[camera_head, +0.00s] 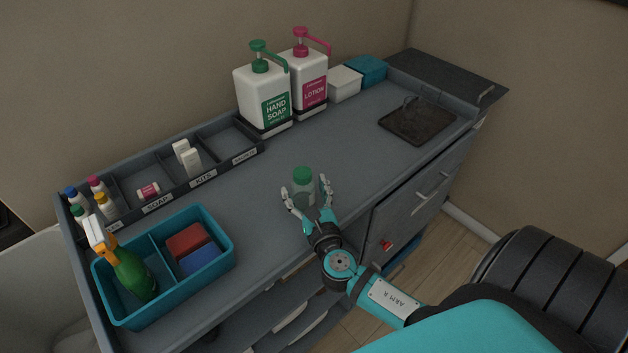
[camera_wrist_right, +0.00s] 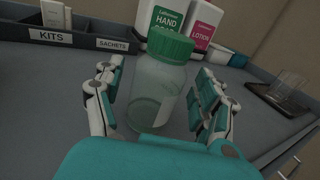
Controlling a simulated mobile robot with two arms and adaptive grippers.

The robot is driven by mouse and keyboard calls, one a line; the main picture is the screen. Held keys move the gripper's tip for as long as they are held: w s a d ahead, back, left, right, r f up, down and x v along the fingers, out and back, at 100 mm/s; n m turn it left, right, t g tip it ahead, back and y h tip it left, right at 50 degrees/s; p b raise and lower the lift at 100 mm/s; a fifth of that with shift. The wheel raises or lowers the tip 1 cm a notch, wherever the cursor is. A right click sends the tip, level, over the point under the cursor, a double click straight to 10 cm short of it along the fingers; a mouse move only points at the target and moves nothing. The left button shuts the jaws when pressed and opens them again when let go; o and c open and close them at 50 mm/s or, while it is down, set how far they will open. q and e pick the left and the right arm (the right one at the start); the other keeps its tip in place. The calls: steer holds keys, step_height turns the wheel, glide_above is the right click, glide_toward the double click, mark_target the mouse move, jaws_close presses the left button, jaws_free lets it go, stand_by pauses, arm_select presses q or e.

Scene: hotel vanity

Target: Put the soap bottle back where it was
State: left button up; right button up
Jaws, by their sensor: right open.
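A clear bottle with a green cap (camera_head: 303,174) stands upright on the grey counter (camera_head: 345,165), near its front edge. My right gripper (camera_head: 308,190) is open around it, one finger on each side. In the right wrist view the same bottle (camera_wrist_right: 157,95) is between the two open fingers (camera_wrist_right: 158,88), with gaps visible on both sides; its label is turned away. A white hand soap pump bottle (camera_head: 264,95) with a green pump stands at the back on a dark tray, beside a pink-pump lotion bottle (camera_head: 305,77). My left gripper is not in view.
A dark labelled organizer (camera_head: 125,182) along the wall holds small bottles and white boxes; its right compartment looks empty. A teal caddy (camera_head: 225,262) with a spray bottle (camera_head: 133,272) stands front left. A dark tray (camera_head: 418,122) lies at right.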

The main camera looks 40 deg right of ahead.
steer(key=b+v, duration=0.2)
steer(key=v, duration=0.6)
steer(key=shift+s+a, duration=0.1)
steer(key=shift+s, duration=0.25)
steer(key=shift+s+a+r+b, duration=0.1)
steer(key=shift+s+a+b, duration=0.2)
steer(key=shift+s, duration=0.35)
steer(key=shift+d, duration=0.1)
